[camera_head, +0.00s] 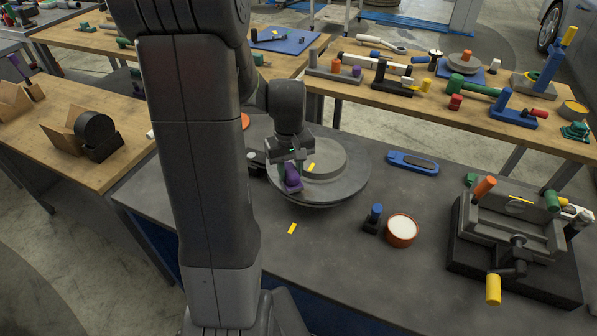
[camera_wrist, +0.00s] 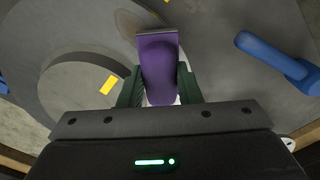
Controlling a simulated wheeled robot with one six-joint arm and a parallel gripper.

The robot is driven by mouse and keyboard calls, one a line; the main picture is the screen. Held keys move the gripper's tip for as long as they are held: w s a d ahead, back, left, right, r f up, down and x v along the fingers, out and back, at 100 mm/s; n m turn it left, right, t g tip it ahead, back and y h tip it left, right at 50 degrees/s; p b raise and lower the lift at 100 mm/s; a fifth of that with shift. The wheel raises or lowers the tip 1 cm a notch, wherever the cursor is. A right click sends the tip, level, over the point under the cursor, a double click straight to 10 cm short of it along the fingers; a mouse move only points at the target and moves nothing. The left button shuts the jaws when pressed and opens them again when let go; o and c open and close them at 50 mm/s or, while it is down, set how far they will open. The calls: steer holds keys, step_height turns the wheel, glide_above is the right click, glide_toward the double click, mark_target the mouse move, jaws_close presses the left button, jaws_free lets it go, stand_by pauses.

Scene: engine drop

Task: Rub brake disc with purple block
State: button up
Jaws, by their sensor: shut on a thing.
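The grey brake disc (camera_head: 345,183) lies flat on the dark grey table, with a raised round hub in its middle. It also shows in the wrist view (camera_wrist: 30,60), with a brownish patch (camera_wrist: 145,22) near the far end of the block. My gripper (camera_head: 288,168) is over the front left part of the disc. Its green fingers are shut on the purple block (camera_wrist: 158,65), which shows in the head view (camera_head: 292,183) at the disc's near left side. I cannot tell whether the block touches the disc. A yellow mark (camera_wrist: 108,86) shows on the hub.
A blue-handled tool (camera_head: 413,162) lies right of the disc. A round orange-brown tin (camera_head: 401,230) and a small blue-topped piece (camera_head: 375,215) stand in front. A vise (camera_head: 515,240) stands at the right. A yellow strip (camera_head: 292,228) lies on bare table.

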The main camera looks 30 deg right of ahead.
steer(key=shift+w+a, duration=0.2)
steer(key=shift+a, duration=0.05)
steer(key=shift+s+f+b, duration=0.1)
steer(key=shift+f+b, duration=0.3)
steer(key=shift+f, duration=0.15)
stand_by(0.4)
steer(key=shift+s+d+r, duration=0.1)
steer(key=shift+s+d, duration=0.35)
steer(key=shift+s, duration=0.05)
steer(key=shift+s+d, duration=0.45)
steer(key=shift+s, duration=0.2)
